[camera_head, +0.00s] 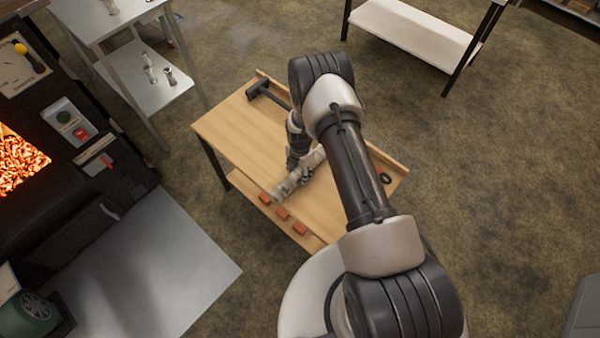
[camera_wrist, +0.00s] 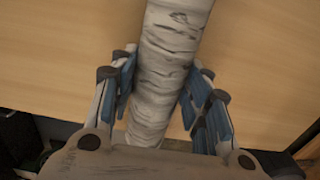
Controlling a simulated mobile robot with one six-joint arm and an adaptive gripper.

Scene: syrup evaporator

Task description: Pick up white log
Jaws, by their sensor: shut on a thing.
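The white log (camera_wrist: 168,60) has pale birch bark with dark marks. In the wrist view it runs from the top edge down between the blue finger pads of my gripper (camera_wrist: 160,85), which is shut on it. In the head view the log (camera_head: 287,187) shows over the wooden table, tilted, with one end near the front edge. My gripper (camera_head: 308,160) is at the log's upper right end. Whether the log touches the tabletop is unclear. My arm hides part of the table.
The wooden table (camera_head: 235,130) has a raised back rim. A dark hammer-like tool (camera_head: 268,92) and a black and red item (camera_head: 384,177) lie near the back. A firebox with glowing embers (camera_head: 18,160) stands at left.

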